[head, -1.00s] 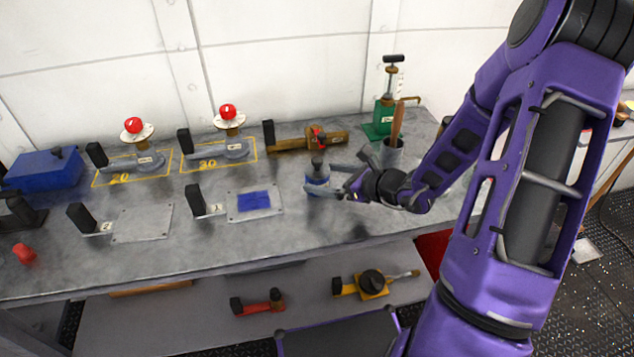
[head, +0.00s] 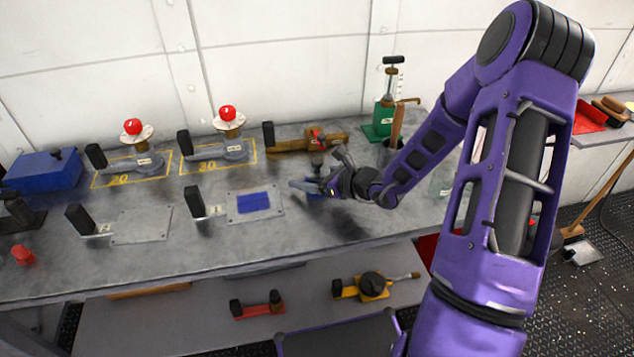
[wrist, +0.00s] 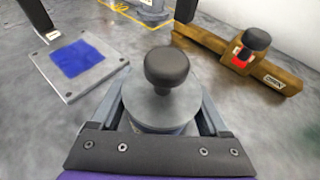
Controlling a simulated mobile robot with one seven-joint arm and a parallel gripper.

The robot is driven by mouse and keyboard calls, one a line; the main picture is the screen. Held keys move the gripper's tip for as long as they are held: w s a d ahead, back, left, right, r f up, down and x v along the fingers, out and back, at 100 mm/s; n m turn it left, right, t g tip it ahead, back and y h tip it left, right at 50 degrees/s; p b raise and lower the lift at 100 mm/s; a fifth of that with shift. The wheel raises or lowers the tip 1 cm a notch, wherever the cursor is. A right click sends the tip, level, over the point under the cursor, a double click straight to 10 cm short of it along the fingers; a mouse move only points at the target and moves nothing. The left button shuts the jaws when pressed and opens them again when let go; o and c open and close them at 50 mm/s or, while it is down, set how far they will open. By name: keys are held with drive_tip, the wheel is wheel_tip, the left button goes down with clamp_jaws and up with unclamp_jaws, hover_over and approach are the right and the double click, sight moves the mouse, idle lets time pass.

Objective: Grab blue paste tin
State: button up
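The blue paste tin (head: 312,192) stands on the grey workbench, partly hidden behind my gripper in the head view. In the wrist view the tin (wrist: 160,112) shows a grey lid with a round black knob, with a hint of blue below. My gripper (head: 316,168) is low at the tin, with its fingers spread. In the wrist view the fingers lie on the left and right of the tin. They look open around it; contact is not clear.
A wooden tool (head: 305,142) lies behind the tin. A plate with a blue patch (head: 254,202) lies to its left. A holder with a wooden handle (head: 397,125) and a green pump (head: 383,120) stand behind right. Bench (head: 180,255) is free in front.

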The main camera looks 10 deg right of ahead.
drive_tip(key=c, duration=1.1)
